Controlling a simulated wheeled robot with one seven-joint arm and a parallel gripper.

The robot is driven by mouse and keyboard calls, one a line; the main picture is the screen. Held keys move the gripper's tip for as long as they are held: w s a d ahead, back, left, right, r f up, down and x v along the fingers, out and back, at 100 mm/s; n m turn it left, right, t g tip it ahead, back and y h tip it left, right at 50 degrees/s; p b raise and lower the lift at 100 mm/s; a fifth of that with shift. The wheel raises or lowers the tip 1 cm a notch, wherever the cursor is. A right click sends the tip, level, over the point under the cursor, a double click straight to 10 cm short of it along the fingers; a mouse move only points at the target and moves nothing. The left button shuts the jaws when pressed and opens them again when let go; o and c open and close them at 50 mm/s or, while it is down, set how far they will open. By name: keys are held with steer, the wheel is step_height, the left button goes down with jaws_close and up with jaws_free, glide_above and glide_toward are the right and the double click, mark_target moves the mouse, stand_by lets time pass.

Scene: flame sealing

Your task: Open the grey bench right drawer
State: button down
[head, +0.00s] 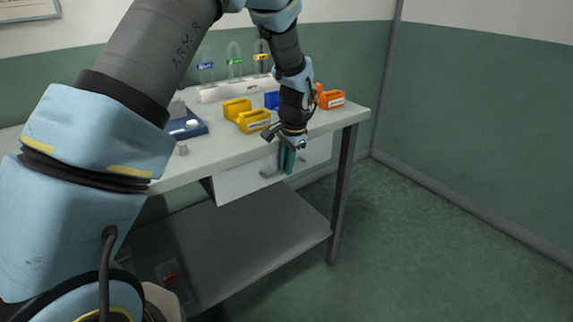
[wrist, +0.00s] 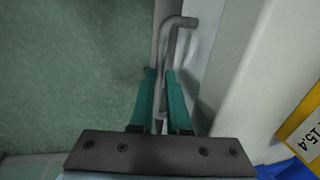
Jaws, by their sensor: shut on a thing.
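The bench (head: 215,151) has a white drawer (head: 237,182) under the right part of its top, with a grey bar handle on the front. My gripper (head: 287,160) is at this handle, below the bench's front edge. In the wrist view the handle (wrist: 178,24) runs between the two green fingers of my gripper (wrist: 160,95), which are shut on it. The bent end of the handle shows beyond the fingertips. The drawer front (wrist: 205,45) is just to the right of the fingers. My gripper hides part of the handle in the head view.
Yellow bins (head: 252,121), a blue bin (head: 272,100) and an orange bin (head: 331,99) stand on the bench top near my wrist. A dark blue device (head: 187,126) sits further left. A lower shelf (head: 240,240) lies beneath. The floor (head: 430,240) in front and right is clear.

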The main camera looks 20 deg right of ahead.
steer(key=s+d, duration=0.2)
steer(key=s, duration=1)
steer(key=s+d+b, duration=0.1)
steer(key=s+d, duration=0.2)
steer(key=s, duration=1)
steer(key=shift+s, duration=0.15)
steer(key=c, duration=1.2)
jaws_free()
steer(key=shift+o, duration=0.2)
steer(key=shift+r, duration=0.1)
step_height(320, 180, up, 10)
steer(key=s+b, duration=0.1)
steer(key=s, duration=0.1)
steer(key=shift+d+r, duration=0.2)
steer(key=shift+r, duration=0.05)
